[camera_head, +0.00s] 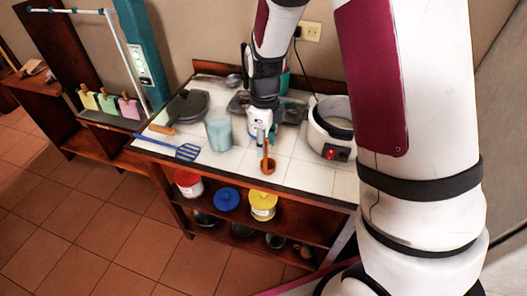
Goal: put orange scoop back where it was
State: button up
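The orange scoop (267,166) is at the front of the white-tiled counter (222,167), small in view. Its cup is nearest me and its handle runs up in the picture to my gripper's fingers. My gripper (263,142) points down right at the handle. The fingers are small and partly overlap the handle, so I cannot tell whether they are closed on it. I also cannot tell whether the scoop rests on the tiles or is held just above them.
A pale blue cup (219,134) and a blue slotted spatula (184,151) are left of my gripper. A white rice cooker (328,133) stands to the right. Jars, including a yellow-lidded one (262,205), fill the shelf below. Bare tiles lie around the scoop.

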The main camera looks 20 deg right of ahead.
notch_tip(320, 180, up, 8)
jog(key=shift+f, duration=0.2)
jog(key=s+d+r+n+t, duration=0.1)
jog(key=s+r+n+t, duration=0.1)
jog(key=s+r+n, duration=0.6)
jog(key=s+d+r+n+t, duration=0.1)
jog(key=s+r+n+t, duration=0.2)
jog(key=s+r+n, duration=0.6)
jog(key=s+n, duration=0.4)
jog(key=n, duration=0.4)
jog(key=shift+t, duration=0.3)
jog(key=shift+w, duration=0.1)
